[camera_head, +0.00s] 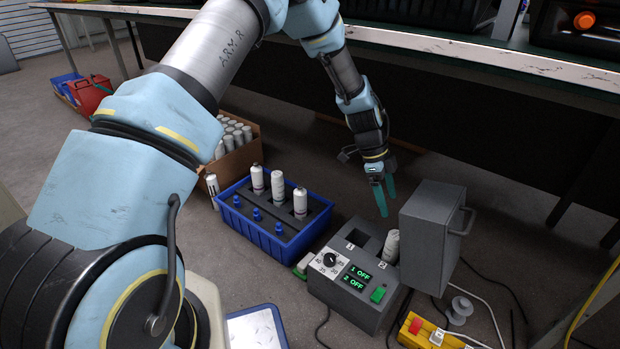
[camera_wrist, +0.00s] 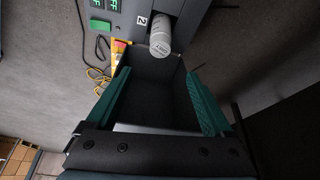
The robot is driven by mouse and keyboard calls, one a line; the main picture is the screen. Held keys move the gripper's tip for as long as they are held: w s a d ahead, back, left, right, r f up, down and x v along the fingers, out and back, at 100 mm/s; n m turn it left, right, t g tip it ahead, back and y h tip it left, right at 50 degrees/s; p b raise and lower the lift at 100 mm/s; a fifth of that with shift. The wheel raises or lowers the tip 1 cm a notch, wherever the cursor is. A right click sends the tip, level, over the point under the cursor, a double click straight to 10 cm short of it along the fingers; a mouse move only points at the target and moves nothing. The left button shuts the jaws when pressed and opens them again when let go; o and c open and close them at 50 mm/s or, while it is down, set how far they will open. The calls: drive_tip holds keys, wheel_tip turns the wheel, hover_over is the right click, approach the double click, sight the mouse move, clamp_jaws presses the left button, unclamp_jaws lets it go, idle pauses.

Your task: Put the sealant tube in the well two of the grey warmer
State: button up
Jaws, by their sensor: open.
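The grey warmer (camera_head: 340,292) stands on the floor, its dial and display facing me; both display lines read OFF. A white sealant tube (camera_head: 391,246) stands in the well marked 2, its upper part showing above the rim. In the wrist view the tube (camera_wrist: 161,36) shows beside the label 2, just beyond my fingertips; its lower end is hidden in the well. The well marked 1 (camera_head: 359,237) looks empty. My gripper (camera_head: 383,196) is open and empty, above and behind the warmer, apart from the tube. Its green fingers (camera_wrist: 157,74) also show in the wrist view.
The warmer's grey lid (camera_head: 426,240) stands open at its right, close to my gripper. A blue crate (camera_head: 262,236) with several white tubes stands at its left. A cardboard box (camera_head: 241,158) of tubes is behind. Cables and a yellow button box (camera_head: 425,334) lie at right.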

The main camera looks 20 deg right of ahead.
drive_tip(key=w+a+r+n+t, duration=0.1)
drive_tip(key=w+a+r+n, duration=0.25)
drive_tip(key=a, duration=0.35)
drive_tip(key=w+a+r+n+t+y, duration=0.15)
drive_tip(key=a+r+n, duration=0.25)
drive_tip(key=a, duration=0.4)
drive_tip(key=w+a+r+n+t, duration=0.1)
drive_tip(key=w+a+r+n, duration=0.25)
drive_tip(key=a, duration=0.35)
drive_tip(key=s+a+r+n, duration=0.2)
drive_tip(key=a+n, duration=0.3)
drive_tip(key=a, duration=0.3)
drive_tip(key=s+a+r+n+t+y, duration=0.1)
drive_tip(key=s+a+r+n, duration=0.1)
drive_tip(key=a+n, duration=0.3)
drive_tip(key=s+a+r+n, duration=0.3)
drive_tip(key=s+a+n, duration=0.1)
drive_tip(key=a, duration=0.7)
drive_tip(key=shift+n, duration=0.6)
drive_tip(key=shift+r+t+y, duration=0.1)
drive_tip(key=shift+t+y, duration=0.15)
wheel_tip(320, 180, up, 40)
drive_tip(key=p, duration=3.9)
drive_tip(key=shift+f, duration=0.25)
